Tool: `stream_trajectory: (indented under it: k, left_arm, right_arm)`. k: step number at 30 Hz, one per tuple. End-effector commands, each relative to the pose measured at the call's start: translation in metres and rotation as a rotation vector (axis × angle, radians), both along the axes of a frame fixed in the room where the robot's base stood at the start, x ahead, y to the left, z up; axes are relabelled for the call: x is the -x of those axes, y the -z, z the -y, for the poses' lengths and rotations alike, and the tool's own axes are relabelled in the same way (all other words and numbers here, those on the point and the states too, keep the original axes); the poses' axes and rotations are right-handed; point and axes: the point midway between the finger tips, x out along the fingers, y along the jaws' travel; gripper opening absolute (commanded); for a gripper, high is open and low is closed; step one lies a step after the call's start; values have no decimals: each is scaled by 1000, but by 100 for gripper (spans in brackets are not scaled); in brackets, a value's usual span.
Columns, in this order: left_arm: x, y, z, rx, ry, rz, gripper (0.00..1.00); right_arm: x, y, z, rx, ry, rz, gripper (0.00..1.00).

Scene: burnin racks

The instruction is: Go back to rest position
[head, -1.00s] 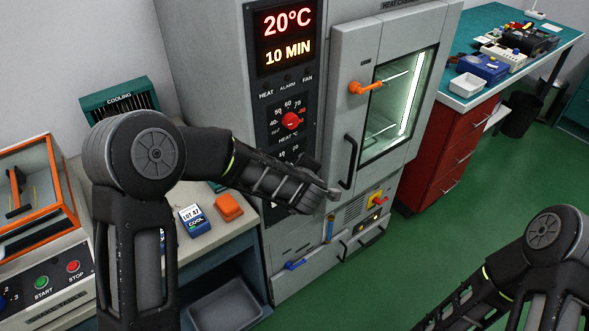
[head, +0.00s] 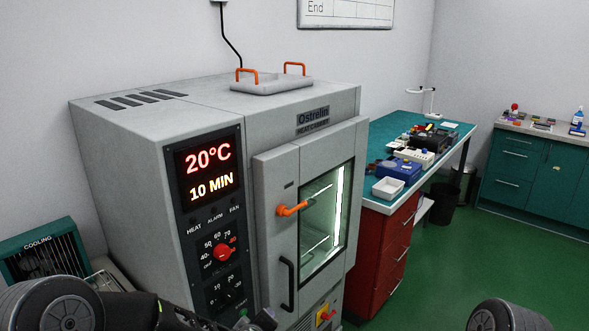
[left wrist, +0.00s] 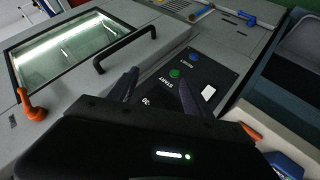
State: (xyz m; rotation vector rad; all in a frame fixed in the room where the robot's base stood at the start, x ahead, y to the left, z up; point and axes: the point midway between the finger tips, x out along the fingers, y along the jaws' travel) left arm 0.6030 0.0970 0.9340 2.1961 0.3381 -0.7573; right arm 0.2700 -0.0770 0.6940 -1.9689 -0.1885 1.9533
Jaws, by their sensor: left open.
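My left arm crosses the bottom left of the head view, with only a small part of the left gripper (head: 265,319) showing near the chamber's lower front. In the left wrist view the left gripper (left wrist: 158,95) is open and empty, its two dark fingers apart in front of the start-button panel (left wrist: 190,82). Whether it touches the panel cannot be told. Of my right arm only a rounded joint shows at the bottom right of the head view; its gripper is out of view.
The grey heat chamber (head: 140,150) reads 20°C and 10 MIN; its lit door (head: 270,210) looks closed. A black door handle (head: 289,285) sticks out near my left gripper. A teal cooling unit (head: 45,250) stands left. A bench (head: 400,200) stands right, with open green floor (head: 440,275).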

Motion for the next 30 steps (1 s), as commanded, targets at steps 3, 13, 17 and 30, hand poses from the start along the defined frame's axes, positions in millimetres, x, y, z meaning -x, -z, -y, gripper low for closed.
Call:
stream_trajectory:
  k: [3,13,17,30]
  left_arm:
    - [52,71,19,-54,224,-138,58]
    - [259,214,32,-65,726,-560,58]
    - [313,236,27,-33,786,-658,58]
    - [332,247,21,-5,763,-708,58]
  right_arm:
    - [0,2,0,-1,-1,1,0]
    - [-1,5,0,-2,-1,3,0]
    - [-1,7,0,-2,-1,3,0]
    - [-1,7,0,-2,0,3,0]
